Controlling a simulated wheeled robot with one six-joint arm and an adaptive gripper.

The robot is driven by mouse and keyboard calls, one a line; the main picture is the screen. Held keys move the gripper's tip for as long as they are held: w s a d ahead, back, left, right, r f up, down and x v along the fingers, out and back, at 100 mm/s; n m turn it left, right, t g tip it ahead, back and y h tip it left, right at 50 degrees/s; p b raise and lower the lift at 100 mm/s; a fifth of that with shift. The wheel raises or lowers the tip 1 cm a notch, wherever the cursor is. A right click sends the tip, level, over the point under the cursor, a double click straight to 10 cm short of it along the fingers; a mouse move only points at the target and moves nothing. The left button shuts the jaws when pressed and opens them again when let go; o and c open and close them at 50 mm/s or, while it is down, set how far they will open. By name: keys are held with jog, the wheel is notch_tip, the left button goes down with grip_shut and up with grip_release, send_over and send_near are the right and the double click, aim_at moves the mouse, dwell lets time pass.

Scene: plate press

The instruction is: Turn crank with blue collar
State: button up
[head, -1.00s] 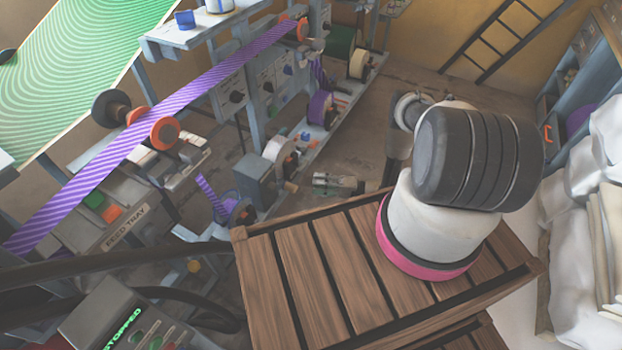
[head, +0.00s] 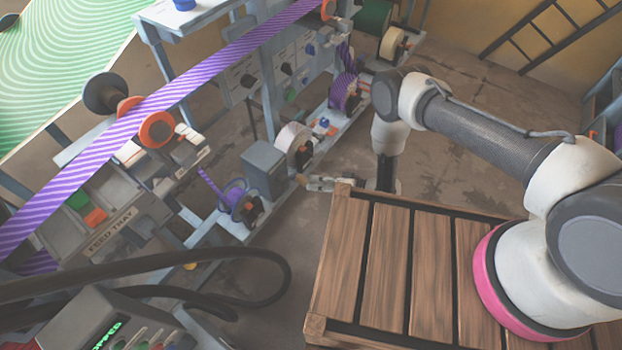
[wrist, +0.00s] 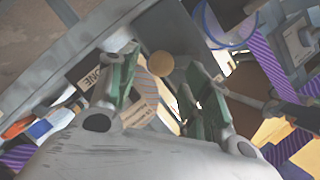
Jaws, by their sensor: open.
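My gripper (head: 310,182) is low beside the grey box at the front of the machine, left of the wooden platform. In the wrist view my gripper (wrist: 158,68) has its two green-grey fingers spread apart. A round tan knob (wrist: 161,64) shows between the fingertips; it also shows in the head view (head: 301,180). I cannot tell whether the fingers touch it. The crank arm and any collar behind the knob are hidden or too small to make out. A small blue part (head: 323,122) sits with orange pieces farther back on the machine's lower rail.
A grey box (head: 264,168) stands close to my gripper, between a white roll (head: 293,137) and a purple spool with a blue rim (head: 235,200). The wooden slatted platform (head: 390,270) is to the right. Black hoses (head: 270,258) loop at lower left. Floor beyond is clear.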

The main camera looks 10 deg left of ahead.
aim_at(308, 182)
jog(key=shift+x, duration=2.75)
grip_shut()
